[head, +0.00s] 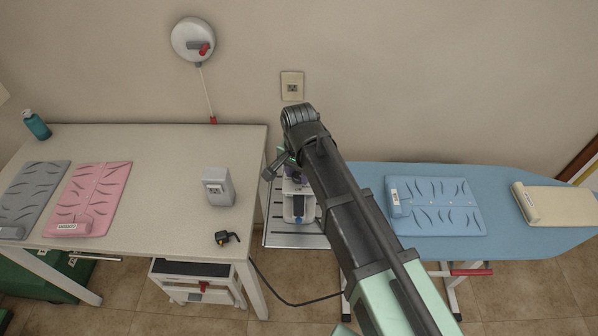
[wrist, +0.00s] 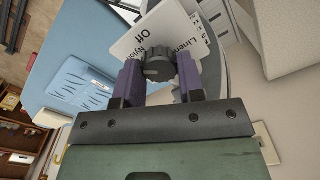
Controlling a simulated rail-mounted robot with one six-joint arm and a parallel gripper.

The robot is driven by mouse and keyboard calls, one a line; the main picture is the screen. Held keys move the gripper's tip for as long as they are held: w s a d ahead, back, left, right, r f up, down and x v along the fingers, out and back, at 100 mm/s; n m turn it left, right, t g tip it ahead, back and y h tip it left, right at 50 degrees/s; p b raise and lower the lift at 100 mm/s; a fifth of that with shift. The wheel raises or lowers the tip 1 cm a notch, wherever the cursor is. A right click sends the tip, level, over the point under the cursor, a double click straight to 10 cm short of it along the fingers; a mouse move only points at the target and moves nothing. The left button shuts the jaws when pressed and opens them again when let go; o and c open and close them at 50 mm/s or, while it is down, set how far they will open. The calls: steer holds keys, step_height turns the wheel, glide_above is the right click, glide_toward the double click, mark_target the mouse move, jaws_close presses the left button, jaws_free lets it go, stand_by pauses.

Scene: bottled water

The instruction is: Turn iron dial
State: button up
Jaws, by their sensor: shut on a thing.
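The iron's dark ribbed dial (wrist: 158,66) is between the two purple fingers of my gripper (wrist: 160,70) in the wrist view. The fingers are shut on it from both sides. A white label plate (wrist: 165,32) behind the dial reads "Off" and "Linen". The dial's pointer setting cannot be told. In the head view, the iron (head: 299,206) stands on a metal rack between the table and the ironing board, partly hidden by my arm. The dial is not visible there, and my gripper is mostly hidden.
The blue ironing board (head: 360,180) is at right, with a folded blue garment (head: 440,205) and a cream one (head: 558,206). The white table (head: 150,215) at left holds a grey box (head: 218,187), a black plug (head: 227,238) and folded clothes. A wall outlet (head: 292,86) is behind.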

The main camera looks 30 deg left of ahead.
steer(key=shift+n, duration=0.3)
steer(key=n, duration=0.9)
stand_by(0.3)
stand_by(0.3)
steer(key=o, duration=0.9)
